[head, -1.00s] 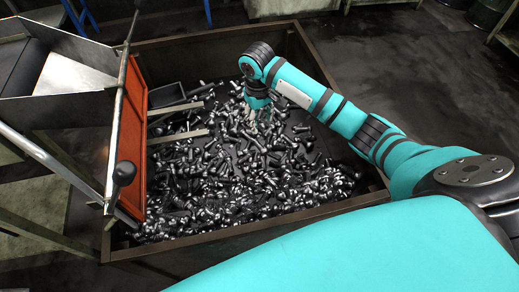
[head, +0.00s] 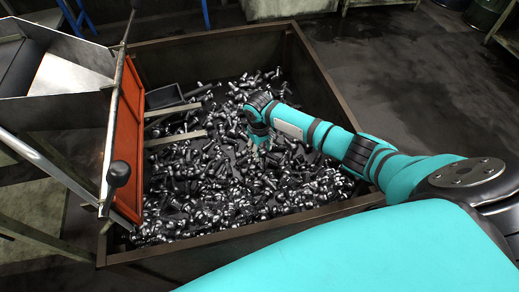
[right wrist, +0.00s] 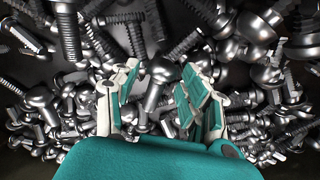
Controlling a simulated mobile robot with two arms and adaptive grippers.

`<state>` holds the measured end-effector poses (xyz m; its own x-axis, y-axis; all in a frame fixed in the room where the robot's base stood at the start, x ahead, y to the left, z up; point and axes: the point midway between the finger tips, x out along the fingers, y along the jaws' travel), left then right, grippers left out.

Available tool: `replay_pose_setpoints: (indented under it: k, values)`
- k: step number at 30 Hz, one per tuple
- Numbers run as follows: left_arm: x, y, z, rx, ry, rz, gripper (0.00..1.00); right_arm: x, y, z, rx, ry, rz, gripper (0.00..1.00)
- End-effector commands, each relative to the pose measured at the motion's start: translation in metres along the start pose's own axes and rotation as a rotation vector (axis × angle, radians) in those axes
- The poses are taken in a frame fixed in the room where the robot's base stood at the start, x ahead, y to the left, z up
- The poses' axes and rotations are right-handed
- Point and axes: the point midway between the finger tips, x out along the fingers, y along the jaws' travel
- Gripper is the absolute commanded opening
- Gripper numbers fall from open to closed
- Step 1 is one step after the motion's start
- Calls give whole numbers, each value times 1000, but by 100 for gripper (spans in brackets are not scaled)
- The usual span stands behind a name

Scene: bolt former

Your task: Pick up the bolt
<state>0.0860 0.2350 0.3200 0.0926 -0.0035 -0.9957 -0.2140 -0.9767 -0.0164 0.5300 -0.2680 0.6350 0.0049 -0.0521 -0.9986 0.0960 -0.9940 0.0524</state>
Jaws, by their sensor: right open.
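Many loose metal bolts (head: 215,190) lie in a jumbled heap in a large dark bin. My right gripper (head: 260,146) is down at the heap near its middle, pointing downward. In the right wrist view the gripper (right wrist: 152,92) is open, its fingers spread apart. A bolt (right wrist: 153,97) with a round head and threaded shank shows between the fingers. I cannot tell whether either finger touches it. Several other bolts crowd around both fingers. My left gripper is not in view.
The bin (head: 245,232) has raised walls on all sides. An orange-red panel (head: 127,140) and a metal chute (head: 70,75) stand at its left. Two light bars (head: 175,139) and a small dark tray (head: 166,96) jut over the heap. Floor at right is open.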

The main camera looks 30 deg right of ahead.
Motion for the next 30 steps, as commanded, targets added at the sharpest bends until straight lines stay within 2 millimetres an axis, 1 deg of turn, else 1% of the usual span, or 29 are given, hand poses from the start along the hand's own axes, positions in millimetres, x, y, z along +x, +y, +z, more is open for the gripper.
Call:
replay_pose_setpoints:
  k: [1, 3, 9, 18, 20, 27, 30]
  values:
    - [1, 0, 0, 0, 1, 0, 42, 4, 0, 0, 0, 0, 0, 46]
    - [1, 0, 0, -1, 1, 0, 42, 7, 0, 0, 0, 0, 1, 46]
    - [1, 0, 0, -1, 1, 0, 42, 6, 0, 0, -1, 1, 0, 46]
    - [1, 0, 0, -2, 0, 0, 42, 6, 0, 0, 0, 1, 0, 6]
    - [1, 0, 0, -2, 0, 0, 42, 6, 0, 0, 0, 1, 0, 0]
    - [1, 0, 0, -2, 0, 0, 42, 6, 0, -1, 0, 2, 0, 0]
    - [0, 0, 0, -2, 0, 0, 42, 1, 0, -1, -1, 3, 0, 0]
